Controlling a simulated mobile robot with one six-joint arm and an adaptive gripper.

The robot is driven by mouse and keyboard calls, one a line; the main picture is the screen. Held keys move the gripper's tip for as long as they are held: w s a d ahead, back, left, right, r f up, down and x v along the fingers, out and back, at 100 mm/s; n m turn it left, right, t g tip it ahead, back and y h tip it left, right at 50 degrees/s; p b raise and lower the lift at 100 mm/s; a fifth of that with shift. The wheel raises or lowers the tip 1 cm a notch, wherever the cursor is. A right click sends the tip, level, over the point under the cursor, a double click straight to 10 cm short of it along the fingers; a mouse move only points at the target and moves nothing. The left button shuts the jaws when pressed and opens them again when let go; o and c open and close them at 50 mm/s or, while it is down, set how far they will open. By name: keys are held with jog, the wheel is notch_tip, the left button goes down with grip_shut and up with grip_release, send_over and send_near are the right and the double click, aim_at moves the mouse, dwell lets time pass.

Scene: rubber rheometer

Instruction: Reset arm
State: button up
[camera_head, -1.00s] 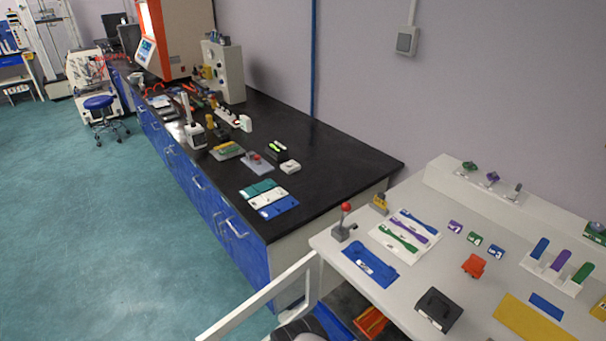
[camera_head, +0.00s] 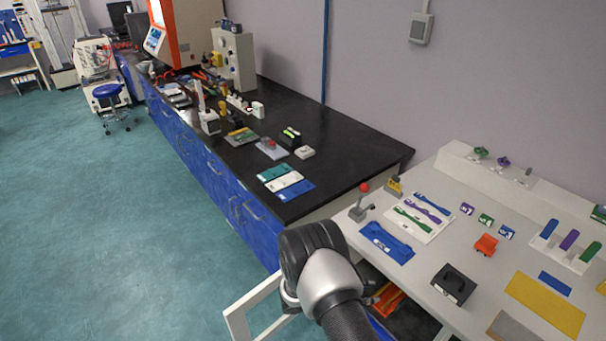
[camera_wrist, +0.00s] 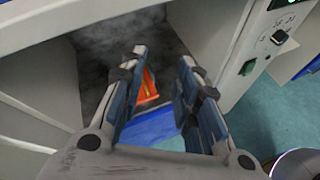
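My gripper (camera_wrist: 160,85) shows in the wrist view with its two fingers apart and nothing between them. It points toward a dark opening under a light grey bench, where an orange item (camera_wrist: 147,88) and a blue surface (camera_wrist: 155,127) lie beyond the fingers. In the head view, part of my arm rises at the bottom centre, in front of the white table's near left corner. The gripper itself is hidden in that view.
The white table (camera_head: 420,262) holds blue, green and purple pieces, a black box (camera_head: 454,285) and an orange block (camera_head: 486,244). A black-topped bench (camera_head: 345,150) runs along the wall. A white frame (camera_head: 240,318) stands by my arm.

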jog(key=s+d+r+m+g+y, duration=0.1)
jog(key=s+r+m, duration=0.2)
jog(key=r, duration=0.6)
jog(key=s+d+r+m+g+y, duration=0.1)
jog(key=s+r+m+g+y, duration=0.2)
jog(key=r, duration=0.6)
jog(key=s+d+r+m, duration=0.1)
jog(key=s+r+m, duration=0.25)
jog(key=r, duration=0.65)
jog(key=s+a+r+m+t+y, duration=0.1)
jog(key=s+a+r+m+y, duration=0.1)
jog(key=s, duration=0.4)
jog(key=s+a+r+m+t+y, duration=0.2)
jog(key=s+a+r+m+y, duration=0.1)
jog(key=s+r, duration=0.3)
jog(key=s+a+r+m+t+y, duration=0.1)
jog(key=s+a+r+m+y, duration=0.1)
jog(key=s, duration=0.6)
notch_tip(320, 180, up, 2)
jog(key=shift+s+a+m+t+y, duration=0.15)
jog(key=shift+a+m+t+y, duration=0.25)
jog(key=shift+m+y, duration=0.35)
